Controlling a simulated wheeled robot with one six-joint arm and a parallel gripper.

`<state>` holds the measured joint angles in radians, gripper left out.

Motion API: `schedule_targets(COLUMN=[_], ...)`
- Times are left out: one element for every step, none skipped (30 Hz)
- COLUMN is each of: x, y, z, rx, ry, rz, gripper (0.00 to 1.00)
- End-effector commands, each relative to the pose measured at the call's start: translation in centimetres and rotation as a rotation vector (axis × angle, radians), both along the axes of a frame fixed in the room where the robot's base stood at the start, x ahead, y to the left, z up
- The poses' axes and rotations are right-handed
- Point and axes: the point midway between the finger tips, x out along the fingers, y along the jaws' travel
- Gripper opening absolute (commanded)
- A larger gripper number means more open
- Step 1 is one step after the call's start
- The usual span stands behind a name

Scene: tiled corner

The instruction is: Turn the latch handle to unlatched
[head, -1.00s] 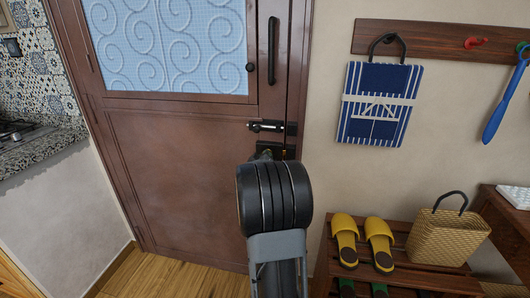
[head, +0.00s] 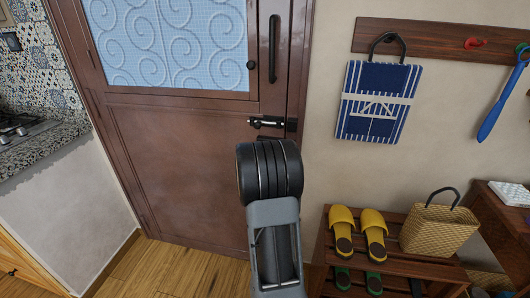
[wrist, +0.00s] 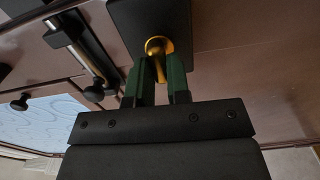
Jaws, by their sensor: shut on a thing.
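The wooden door (head: 185,150) stands in front of me with a blue patterned glass panel. In the wrist view, a brass latch handle (wrist: 156,45) sits on a dark mounting plate (wrist: 180,22). The green fingers of my gripper (wrist: 158,66) are closed around it, one on each side. In the head view my arm hides the handle and my fingertips. Only the top edge of the dark plate shows there, just above my wrist. The handle's exact turn angle is hard to tell.
A slide bolt (head: 268,122) sits just above the plate, with a long dark pull bar (head: 274,48) higher up. To the right are a hook rail (head: 440,38) with a hanging blue bag (head: 376,102), and a shoe rack (head: 390,255) with yellow slippers. A counter (head: 40,150) stands at left.

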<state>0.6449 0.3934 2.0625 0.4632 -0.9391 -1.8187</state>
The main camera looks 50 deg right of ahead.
Motion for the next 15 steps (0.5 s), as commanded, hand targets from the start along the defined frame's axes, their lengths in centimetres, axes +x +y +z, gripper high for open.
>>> schedule_targets(x=[-0.05,-0.05,-0.05,-0.04,-0.04,-0.05,-0.05,-0.05,-0.05,-0.06,-0.06,-0.06,-0.06,-0.06,-0.06], y=[-0.02,-0.02,-0.02,-0.03,-0.03,-0.03,-0.03,-0.03,-0.03,-0.04,-0.04,-0.03,-0.03,-0.03,-0.04], z=[0.01,0.00,-0.01,-0.03,-0.04,-0.05,-0.06,-0.07,-0.08,-0.08,-0.09,-0.10,-0.10,-0.10,-0.10], rx=[-0.007,-0.011,-0.015,-0.018,-0.020,-0.023,-0.024,-0.026,-0.027,-0.028,-0.029,-0.029,-0.029,-0.029,-0.029], ry=[0.012,0.019,0.026,0.030,0.035,0.039,0.041,0.044,0.046,0.047,0.048,0.048,0.049,0.049,0.049], rz=[-0.001,-0.001,-0.001,-0.001,-0.002,-0.002,-0.002,-0.002,-0.002,-0.002,-0.002,-0.002,-0.002,-0.002,-0.002], gripper=[0.00,0.00,0.00,0.00,0.00,0.00,0.00,0.00,0.00,0.00,0.00,0.00,0.00,0.00,0.00])
